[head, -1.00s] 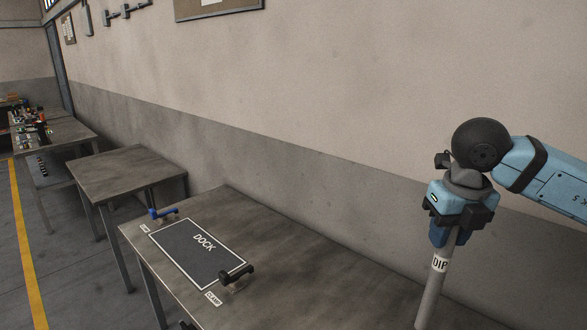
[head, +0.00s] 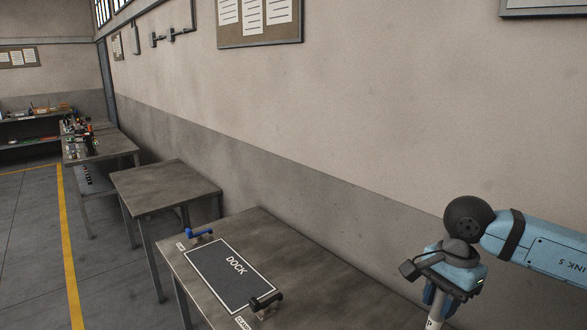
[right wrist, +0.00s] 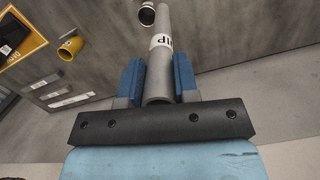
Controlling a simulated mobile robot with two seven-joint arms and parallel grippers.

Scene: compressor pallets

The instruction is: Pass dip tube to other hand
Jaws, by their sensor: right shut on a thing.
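My right gripper (head: 436,298) is at the lower right of the head view and is shut on the grey dip tube (head: 435,322). Only a short piece of the tube shows there, cut off by the bottom edge. In the right wrist view the dip tube (right wrist: 160,75) stands between the two blue fingers of the right gripper (right wrist: 159,80). It has a white label band reading DIP and runs away from the camera. My left gripper is not in view.
A table with a dark DOCK mat (head: 232,276) has a blue handle (head: 200,234) and a black handle (head: 266,302) at its corners. A bare table (head: 165,185) stands behind it. The right wrist view shows a yellow ring-like part (right wrist: 70,47) at the upper left.

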